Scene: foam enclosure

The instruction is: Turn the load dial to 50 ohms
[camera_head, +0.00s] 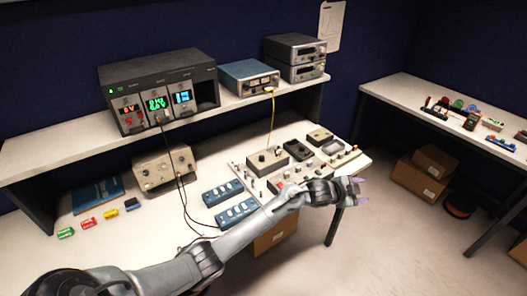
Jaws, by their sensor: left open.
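My left arm reaches in from the lower left across the front of the bench. Its gripper (360,190) is open and empty at the bench's right front edge, with its two pale purple fingertips apart and pointing right. A grey box with a dark knob (262,157) on top sits on the board behind the forearm, apart from the gripper. It may carry the load dial, but its markings are too small to read. The dial's setting cannot be told. My right gripper is not in view.
The workbench (143,230) holds a board with several small modules (299,150), two blue switch boxes (236,212) and a beige instrument (165,170). A shelf above carries a lit instrument rack (160,92). Black cables and a yellow cable (272,115) hang down. Cardboard boxes (424,172) stand under the right table.

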